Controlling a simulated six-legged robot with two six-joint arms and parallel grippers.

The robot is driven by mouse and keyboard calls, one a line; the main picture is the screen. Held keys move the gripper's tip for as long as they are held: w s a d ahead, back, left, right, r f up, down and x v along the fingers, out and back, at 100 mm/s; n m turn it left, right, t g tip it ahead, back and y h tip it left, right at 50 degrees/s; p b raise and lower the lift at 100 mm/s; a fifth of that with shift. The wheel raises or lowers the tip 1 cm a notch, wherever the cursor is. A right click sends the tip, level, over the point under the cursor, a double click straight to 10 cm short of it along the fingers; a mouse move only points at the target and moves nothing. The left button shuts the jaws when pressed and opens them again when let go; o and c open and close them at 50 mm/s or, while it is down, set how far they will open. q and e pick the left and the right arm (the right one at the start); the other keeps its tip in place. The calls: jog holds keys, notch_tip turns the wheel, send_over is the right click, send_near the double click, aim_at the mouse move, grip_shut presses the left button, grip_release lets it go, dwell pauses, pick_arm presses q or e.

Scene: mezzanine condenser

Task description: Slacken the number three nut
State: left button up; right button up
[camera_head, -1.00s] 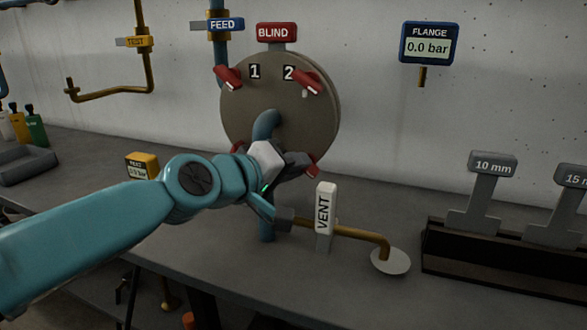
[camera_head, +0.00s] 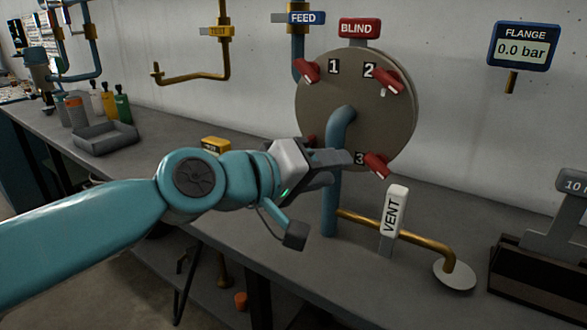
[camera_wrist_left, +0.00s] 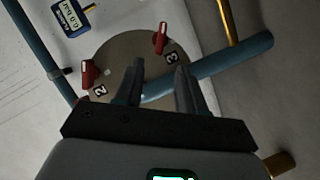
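The round grey-brown flange disc (camera_head: 375,110) carries red nuts beside number labels. The number three nut (camera_head: 376,165) is at its lower right, and label 3 is partly covered by my left gripper (camera_head: 340,166). The fingers lie across the blue pipe (camera_head: 331,205), left of this nut and apart from it. In the left wrist view the number three nut (camera_wrist_left: 160,40) shows beyond the fingertips. The left gripper (camera_wrist_left: 158,72) is open there, with nothing gripped between its fingers. Nuts one (camera_head: 307,70) and two (camera_head: 386,81) sit higher on the disc. My right gripper is out of view.
The white VENT handle (camera_head: 393,220) stands below the number three nut on a brass pipe (camera_head: 425,243). The FLANGE gauge (camera_head: 522,46) reads 0.0 bar. A dark rack with a 10 mm tool (camera_head: 560,215) is at right. A grey tray (camera_head: 105,138) lies at left.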

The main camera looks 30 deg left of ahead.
pick_arm(q)
jog(key=v, duration=0.7)
jog(key=shift+s, duration=0.1)
